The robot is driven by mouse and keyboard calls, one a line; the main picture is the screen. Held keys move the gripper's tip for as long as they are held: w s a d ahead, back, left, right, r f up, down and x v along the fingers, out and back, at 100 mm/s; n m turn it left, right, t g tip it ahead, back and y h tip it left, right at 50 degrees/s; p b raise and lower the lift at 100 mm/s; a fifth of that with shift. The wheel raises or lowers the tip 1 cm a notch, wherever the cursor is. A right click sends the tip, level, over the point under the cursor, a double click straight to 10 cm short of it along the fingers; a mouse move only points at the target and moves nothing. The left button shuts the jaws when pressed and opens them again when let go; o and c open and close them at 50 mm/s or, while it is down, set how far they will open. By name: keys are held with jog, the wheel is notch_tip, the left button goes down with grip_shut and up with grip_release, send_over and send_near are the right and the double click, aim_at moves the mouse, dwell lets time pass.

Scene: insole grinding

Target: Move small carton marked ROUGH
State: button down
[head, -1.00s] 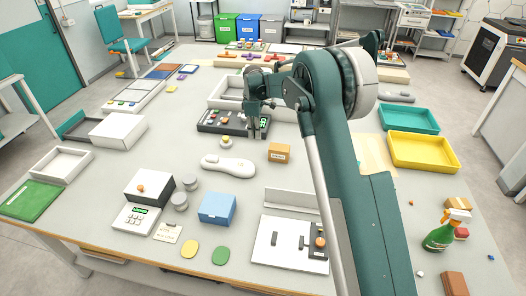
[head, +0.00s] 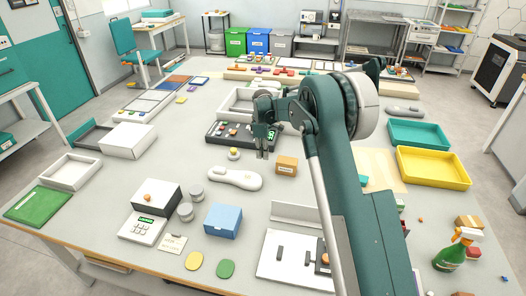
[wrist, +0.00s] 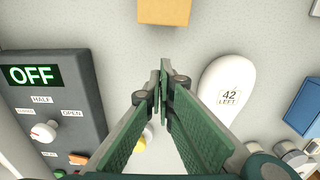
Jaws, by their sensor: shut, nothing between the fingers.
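The small carton (head: 287,166) is an orange-brown box with a pale label on its front, too small to read here. It stands on the table just right of my gripper in the head view. In the wrist view the carton (wrist: 164,11) shows at the top edge, partly cut off, beyond my fingertips. My gripper (head: 264,153) points down above the table, between the control box and the carton. In the wrist view my gripper (wrist: 164,78) is shut and empty, with the tips apart from the carton.
A dark control box (wrist: 50,105) reading OFF stands left of the fingers. A white insole-shaped piece (wrist: 228,88) marked 42 LEFT lies right. A yellow-topped button (head: 234,153) is close by. A blue box (head: 223,220) and white fixture (head: 285,258) stand nearer. Yellow tray (head: 433,168) stands right.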

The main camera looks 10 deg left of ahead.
aim_at(310, 175)
notch_tip(310, 175, down, 6)
jog(key=shift+r, duration=0.25)
jog(key=shift+d+r+b, duration=0.1)
jog(key=shift+d+b, duration=0.25)
jog(key=shift+d, duration=1.65)
jog(key=d+b, duration=0.2)
jog(key=d, duration=1.8)
jog(key=shift+d, duration=0.25)
jog(key=shift+a, duration=0.1)
